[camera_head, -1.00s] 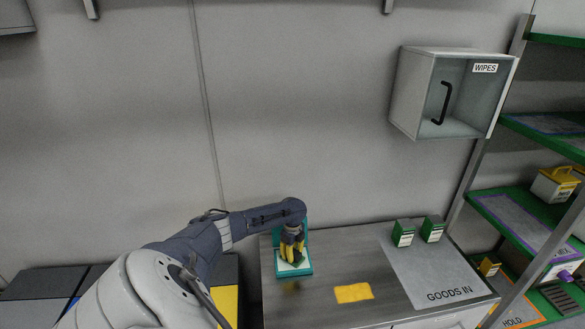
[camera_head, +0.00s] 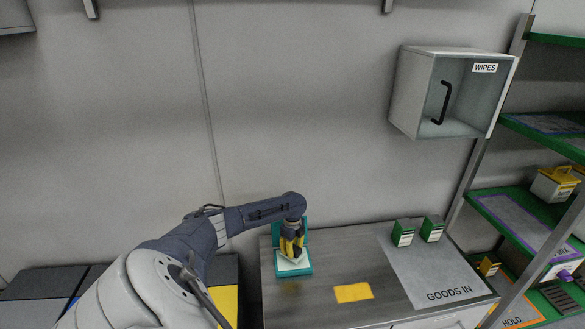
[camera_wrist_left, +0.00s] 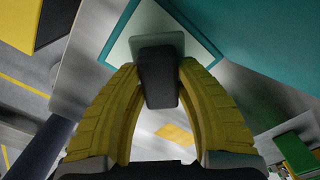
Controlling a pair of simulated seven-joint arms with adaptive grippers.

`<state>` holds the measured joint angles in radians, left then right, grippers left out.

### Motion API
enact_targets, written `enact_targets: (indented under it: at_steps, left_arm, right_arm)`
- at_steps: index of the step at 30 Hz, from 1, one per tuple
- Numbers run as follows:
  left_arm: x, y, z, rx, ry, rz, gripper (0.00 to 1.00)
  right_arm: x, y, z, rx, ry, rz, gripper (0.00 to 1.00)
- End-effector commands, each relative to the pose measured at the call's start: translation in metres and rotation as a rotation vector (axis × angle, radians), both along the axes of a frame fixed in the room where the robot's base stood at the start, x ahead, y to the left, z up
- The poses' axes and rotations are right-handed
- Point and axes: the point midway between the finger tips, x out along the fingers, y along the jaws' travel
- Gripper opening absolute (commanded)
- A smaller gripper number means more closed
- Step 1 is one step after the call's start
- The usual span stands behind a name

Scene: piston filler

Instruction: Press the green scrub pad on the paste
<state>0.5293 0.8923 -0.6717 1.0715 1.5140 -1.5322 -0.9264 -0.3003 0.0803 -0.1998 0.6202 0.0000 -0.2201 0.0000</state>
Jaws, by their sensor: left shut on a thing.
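My left gripper (camera_head: 291,246) points down over a teal-framed tray (camera_head: 306,268) with a pale inside, at the back left of the metal bench. Its yellow fingers are shut on a dark grey handle (camera_wrist_left: 158,78) with a flat greyish plate (camera_wrist_left: 150,45) at its far end. The tray also shows beyond the plate in the left wrist view (camera_wrist_left: 208,42). I cannot tell whether the plate touches the tray's pale surface. No green scrub pad face is clearly visible; it may be hidden under the plate. I cannot make out the paste. My right gripper is not in view.
A yellow patch (camera_head: 353,292) lies on the bench right of the tray. Two green-and-white boxes (camera_head: 403,233) (camera_head: 432,229) stand at the back of the GOODS IN area (camera_head: 435,275). A WIPES box (camera_head: 440,95) hangs on the wall. Shelves stand at the right.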

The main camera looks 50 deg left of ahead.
Motion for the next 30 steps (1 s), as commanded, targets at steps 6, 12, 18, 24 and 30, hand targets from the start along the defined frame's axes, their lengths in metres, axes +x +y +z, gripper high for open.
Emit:
enact_targets:
  at_steps: [6, 12, 18, 24, 30]
  left_arm:
    - [0.000, 0.001, 0.015, 0.000, -0.001, 0.000, 0.06]
    - [0.001, 0.000, 0.029, -0.001, -0.001, 0.000, 0.06]
    - [0.000, 0.001, 0.040, 0.001, -0.001, 0.000, 0.06]
    - [0.000, 0.000, 0.045, 0.000, 0.000, 0.000, 0.06]
    - [0.000, 0.000, 0.045, 0.000, 0.000, 0.000, 0.06]
  right_arm:
    - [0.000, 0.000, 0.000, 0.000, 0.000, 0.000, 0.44]
    - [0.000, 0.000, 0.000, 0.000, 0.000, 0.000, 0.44]
    - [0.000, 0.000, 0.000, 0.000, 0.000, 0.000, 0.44]
    - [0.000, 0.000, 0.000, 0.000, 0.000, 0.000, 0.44]
    - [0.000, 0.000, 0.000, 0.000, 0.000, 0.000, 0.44]
